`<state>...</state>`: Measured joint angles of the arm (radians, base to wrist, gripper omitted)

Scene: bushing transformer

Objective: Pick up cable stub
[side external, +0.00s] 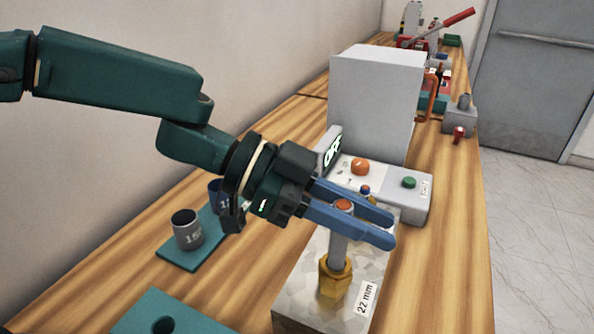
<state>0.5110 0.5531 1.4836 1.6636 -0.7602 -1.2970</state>
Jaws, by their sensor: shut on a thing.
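The cable stub (339,252) is a grey upright cylinder with an orange-copper top. Its lower end sits in a brass hex fitting (335,278) on a grey metal block (310,290) with a "22 mm" label. My gripper (391,228) reaches in from the left with two long blue fingers. They are shut on the stub's upper part, one finger in front and one behind. The front finger hides part of the stub, and the stub's bottom end is hidden inside the fitting.
A grey control box (408,196) with orange and green buttons stands just behind, before a tall grey cabinet (375,105). A teal tray (190,256) with grey and dark blue cups lies left. A teal plate (200,318) with a hole is at front. Bare wood lies right.

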